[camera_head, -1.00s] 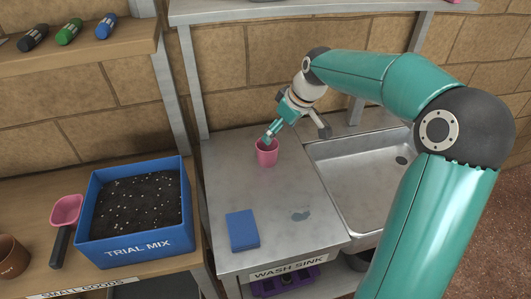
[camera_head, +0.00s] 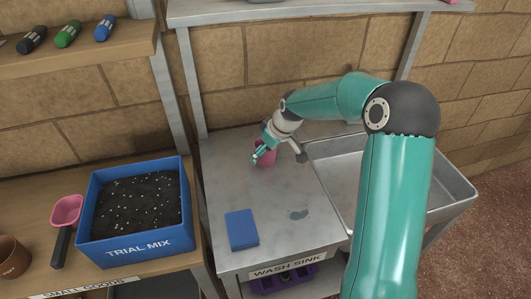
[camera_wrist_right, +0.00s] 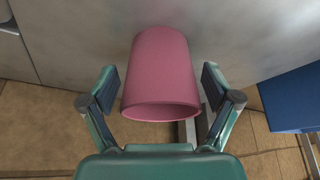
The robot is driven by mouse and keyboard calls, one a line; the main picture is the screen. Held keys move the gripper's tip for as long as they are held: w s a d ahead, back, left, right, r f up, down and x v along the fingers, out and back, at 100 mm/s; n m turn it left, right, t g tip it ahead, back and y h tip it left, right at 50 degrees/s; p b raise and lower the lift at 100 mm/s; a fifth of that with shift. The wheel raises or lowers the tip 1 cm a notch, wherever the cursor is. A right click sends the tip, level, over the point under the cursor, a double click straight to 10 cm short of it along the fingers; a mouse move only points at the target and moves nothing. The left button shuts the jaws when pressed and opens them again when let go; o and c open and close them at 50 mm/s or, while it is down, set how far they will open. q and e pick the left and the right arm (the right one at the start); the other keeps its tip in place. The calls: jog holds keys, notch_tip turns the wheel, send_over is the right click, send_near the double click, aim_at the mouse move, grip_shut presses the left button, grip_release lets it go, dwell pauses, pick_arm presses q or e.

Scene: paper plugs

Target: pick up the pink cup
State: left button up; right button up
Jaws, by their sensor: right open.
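The pink cup (camera_head: 267,150) stands on the metal drainboard beside the sink, partly hidden by my right gripper (camera_head: 262,157) in the head view. In the right wrist view the pink cup (camera_wrist_right: 162,75) lies between the two open fingers of my right gripper (camera_wrist_right: 163,95). The fingers are on either side of the cup, with a small gap visible at each side. My left gripper is not in view.
A blue sponge (camera_head: 241,230) lies on the drainboard (camera_head: 225,180) in front of the cup. The sink basin (camera_head: 335,170) is to the right. A blue soil box (camera_head: 137,245) and a pink scoop (camera_head: 66,213) are on the wooden bench at left.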

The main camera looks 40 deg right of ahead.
jog(key=c, duration=1.4)
jog(key=shift+o, duration=0.2)
jog(key=shift+r, duration=0.15)
